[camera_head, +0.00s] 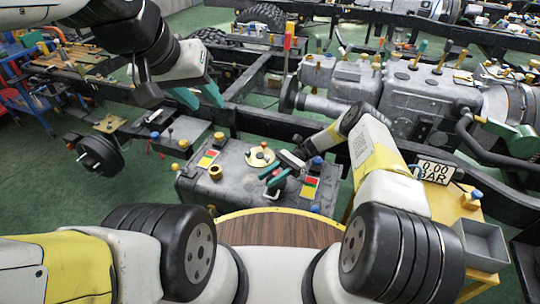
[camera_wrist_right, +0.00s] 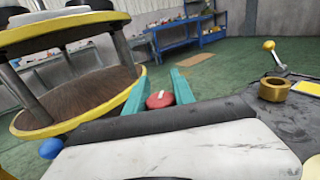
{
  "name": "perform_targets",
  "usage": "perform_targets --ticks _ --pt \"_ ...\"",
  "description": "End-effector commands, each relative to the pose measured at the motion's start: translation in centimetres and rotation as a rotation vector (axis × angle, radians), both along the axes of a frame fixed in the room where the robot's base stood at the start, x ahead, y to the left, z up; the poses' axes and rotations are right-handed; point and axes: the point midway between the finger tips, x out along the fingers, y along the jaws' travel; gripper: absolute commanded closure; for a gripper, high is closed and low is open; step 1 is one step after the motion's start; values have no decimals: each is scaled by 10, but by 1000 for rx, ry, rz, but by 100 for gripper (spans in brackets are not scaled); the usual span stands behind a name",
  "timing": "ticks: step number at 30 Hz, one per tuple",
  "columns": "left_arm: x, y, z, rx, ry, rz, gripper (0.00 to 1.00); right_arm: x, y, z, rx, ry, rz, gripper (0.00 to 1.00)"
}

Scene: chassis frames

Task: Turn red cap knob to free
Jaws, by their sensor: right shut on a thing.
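The red cap knob (camera_wrist_right: 160,100) is round with a pale stripe across its top. It sits between the two teal fingers of my right gripper (camera_wrist_right: 160,92) in the right wrist view, and the gripper is shut on it. In the head view my right gripper (camera_head: 273,177) is over the front right part of a dark grey box (camera_head: 232,198), and it mostly hides the knob there. My left gripper (camera_head: 200,97) is open and empty, high at the upper left, away from the box.
A brass ring (camera_wrist_right: 274,89) and a yellow-knobbed lever (camera_wrist_right: 270,46) stand near my right gripper. A large engine (camera_head: 400,90) lies behind.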

Motion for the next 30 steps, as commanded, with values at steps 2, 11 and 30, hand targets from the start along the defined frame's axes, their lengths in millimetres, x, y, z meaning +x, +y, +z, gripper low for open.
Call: perform_targets --ticks 2,11,30 --pt "0 0 0 0 0 0 64 0 0 -1 -1 -4 45 100" --pt "0 0 0 0 0 0 64 -3 -4 0 0 -1 149 100" --pt "0 0 0 0 0 0 64 -4 -5 0 1 -1 171 50"
